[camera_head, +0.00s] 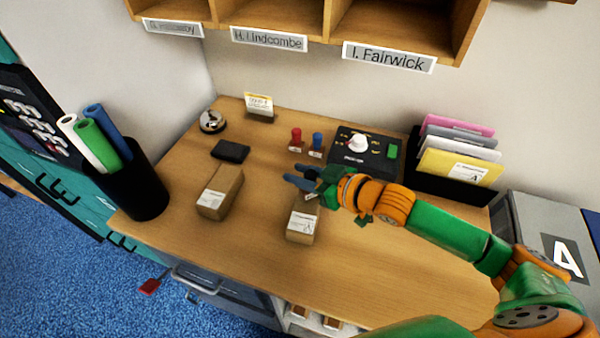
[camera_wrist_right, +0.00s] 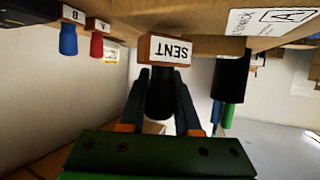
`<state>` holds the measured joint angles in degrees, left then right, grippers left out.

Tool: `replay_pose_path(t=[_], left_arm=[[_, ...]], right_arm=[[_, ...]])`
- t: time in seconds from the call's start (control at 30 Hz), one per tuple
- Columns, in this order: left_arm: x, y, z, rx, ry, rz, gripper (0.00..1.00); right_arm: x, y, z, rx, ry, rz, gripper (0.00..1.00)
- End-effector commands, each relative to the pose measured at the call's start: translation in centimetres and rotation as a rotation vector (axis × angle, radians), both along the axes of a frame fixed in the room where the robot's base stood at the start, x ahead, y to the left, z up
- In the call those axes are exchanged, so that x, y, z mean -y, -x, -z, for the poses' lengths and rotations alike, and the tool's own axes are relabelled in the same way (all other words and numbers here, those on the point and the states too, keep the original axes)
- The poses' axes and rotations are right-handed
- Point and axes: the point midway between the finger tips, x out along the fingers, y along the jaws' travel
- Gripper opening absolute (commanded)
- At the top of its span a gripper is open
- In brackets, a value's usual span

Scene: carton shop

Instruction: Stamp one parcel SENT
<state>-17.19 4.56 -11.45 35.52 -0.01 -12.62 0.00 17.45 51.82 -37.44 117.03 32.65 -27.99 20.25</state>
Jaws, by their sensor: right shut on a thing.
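My right gripper (camera_head: 303,186) is above the back end of a brown parcel (camera_head: 301,228) with a white label. In the wrist view, the right gripper (camera_wrist_right: 160,95) is shut on the dark handle of a stamp (camera_wrist_right: 166,50) whose wooden block reads SENT. In the head view the stamp is mostly hidden by the gripper. Whether it touches the parcel I cannot tell. A second labelled parcel (camera_head: 220,192) lies to the left. A dark flat pad (camera_head: 231,151) lies behind it. My left gripper is not in view.
Red (camera_head: 296,138) and blue (camera_head: 317,142) stamps stand at the back beside a black device (camera_head: 365,153) with a white knob. A folder rack (camera_head: 456,170) is at right, a black cup of tubes (camera_head: 140,185) at left, a bell (camera_head: 212,122) behind. The table's front right is clear.

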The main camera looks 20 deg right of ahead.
Motion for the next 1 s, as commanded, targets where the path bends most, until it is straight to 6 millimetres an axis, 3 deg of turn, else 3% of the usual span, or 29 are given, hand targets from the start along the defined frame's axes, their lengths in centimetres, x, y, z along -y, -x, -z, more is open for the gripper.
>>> replay_pose_path(t=[1.0], left_arm=[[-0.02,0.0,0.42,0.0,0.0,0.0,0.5]], right_arm=[[-0.01,-0.01,0.69,0.0,0.0,0.0,0.0]])
